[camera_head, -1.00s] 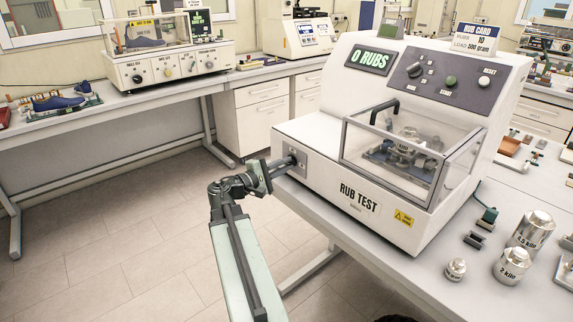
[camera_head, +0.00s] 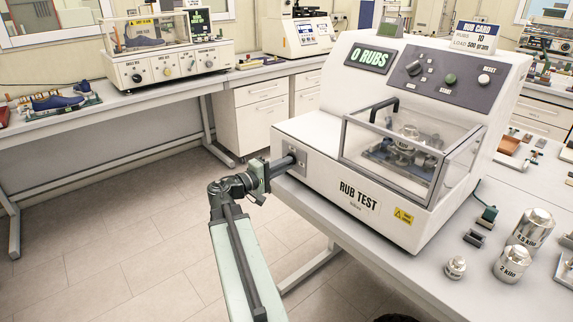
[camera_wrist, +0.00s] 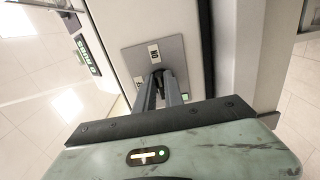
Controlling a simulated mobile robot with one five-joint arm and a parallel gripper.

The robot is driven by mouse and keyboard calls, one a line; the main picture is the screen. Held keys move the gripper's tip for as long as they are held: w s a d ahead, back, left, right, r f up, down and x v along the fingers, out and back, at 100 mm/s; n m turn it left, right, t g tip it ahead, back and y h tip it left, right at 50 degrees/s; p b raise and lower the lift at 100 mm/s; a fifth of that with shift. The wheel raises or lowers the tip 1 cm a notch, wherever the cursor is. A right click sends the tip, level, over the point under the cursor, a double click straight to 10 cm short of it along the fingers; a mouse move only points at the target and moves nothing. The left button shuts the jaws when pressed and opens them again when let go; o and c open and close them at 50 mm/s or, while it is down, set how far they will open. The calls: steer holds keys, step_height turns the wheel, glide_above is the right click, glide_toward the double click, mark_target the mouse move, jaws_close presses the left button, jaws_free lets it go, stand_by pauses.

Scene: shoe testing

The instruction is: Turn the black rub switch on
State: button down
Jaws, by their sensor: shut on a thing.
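The black rub switch (camera_wrist: 158,72) sits on a grey plate (camera_wrist: 136,62) on the left side of the white rub test machine (camera_head: 325,165). An "ON" label shows on the plate above it, and a second label is partly hidden at the left. My gripper (camera_wrist: 160,80) points straight at the plate, with its two long fingers closed on the switch. In the head view, my gripper (camera_head: 290,161) reaches the plate from the left. The fingers hide most of the switch, so its position is hard to tell. The display (camera_head: 370,58) reads "0 RUBS".
The machine stands on a grey table with steel weights (camera_head: 511,263) at the front right. A clear cover (camera_head: 400,150) closes its front. Another bench with a testing machine (camera_head: 170,65) runs along the back left. The floor left of my arm is clear.

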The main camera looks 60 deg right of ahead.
steer(key=shift+s+f, duration=0.1)
steer(key=shift+s, duration=0.1)
steer(key=c, duration=1.4)
jaws_free()
steer(key=shift+c, duration=0.2)
steer(key=shift+a, duration=0.1)
steer(key=v, duration=0.7)
steer(key=shift+w+a, duration=0.2)
steer(key=shift+a, duration=0.1)
